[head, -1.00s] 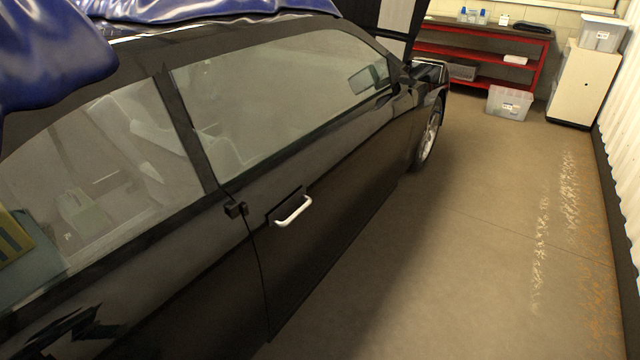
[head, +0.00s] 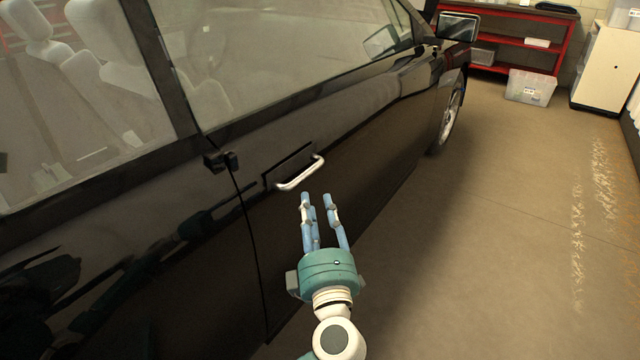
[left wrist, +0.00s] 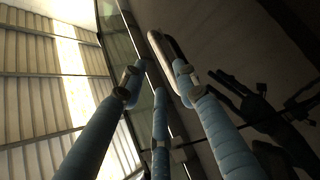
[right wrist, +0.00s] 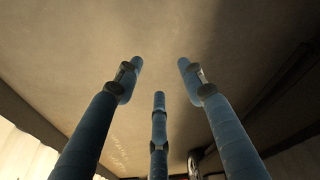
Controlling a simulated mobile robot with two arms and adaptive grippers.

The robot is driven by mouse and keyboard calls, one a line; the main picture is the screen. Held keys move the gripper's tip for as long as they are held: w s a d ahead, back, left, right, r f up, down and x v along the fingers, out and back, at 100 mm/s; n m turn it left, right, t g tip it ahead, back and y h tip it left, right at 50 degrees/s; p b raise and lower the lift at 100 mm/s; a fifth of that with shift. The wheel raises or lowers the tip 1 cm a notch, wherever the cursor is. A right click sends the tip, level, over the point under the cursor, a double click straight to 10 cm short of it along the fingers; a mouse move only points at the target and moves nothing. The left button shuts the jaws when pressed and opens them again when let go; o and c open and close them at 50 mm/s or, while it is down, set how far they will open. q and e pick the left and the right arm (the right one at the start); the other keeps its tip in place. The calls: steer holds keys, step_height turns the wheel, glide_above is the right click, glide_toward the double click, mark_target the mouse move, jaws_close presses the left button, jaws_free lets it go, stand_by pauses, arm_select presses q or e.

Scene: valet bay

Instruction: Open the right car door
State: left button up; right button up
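The black car door (head: 370,140) is closed, flush with the body, with a pale bar handle (head: 300,176) near its rear edge. My left gripper (head: 317,198) is open and empty, its blue fingers pointing up at the handle from just below and to its right in the head view. In the left wrist view the handle (left wrist: 163,50) shows beyond the spread fingertips (left wrist: 158,72), apparently not between them. My right gripper (right wrist: 160,68) is open and empty over a brown floor-like surface in the right wrist view; it is outside the head view.
A wing mirror (head: 458,27) sticks out near the front wheel (head: 450,115). Bare floor (head: 500,220) lies right of the car. A red shelf (head: 500,45), a clear plastic bin (head: 530,88) and a cream cabinet (head: 603,65) stand at the back right.

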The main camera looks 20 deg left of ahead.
mark_target(308, 174)
arm_select(q)
steer(key=shift+n, duration=0.7)
steer(key=b+x, duration=0.1)
steer(key=x, duration=1)
steer(key=shift+a+r+b, duration=0.15)
steer(key=shift+r+b, duration=0.05)
steer(key=shift+b, duration=0.2)
arm_select(e)
steer(key=shift+v, duration=0.95)
arm_select(q)
steer(key=shift+c, duration=0.5)
steer(key=shift+s, duration=0.1)
jaws_close()
arm_select(e)
steer(key=shift+r, duration=0.1)
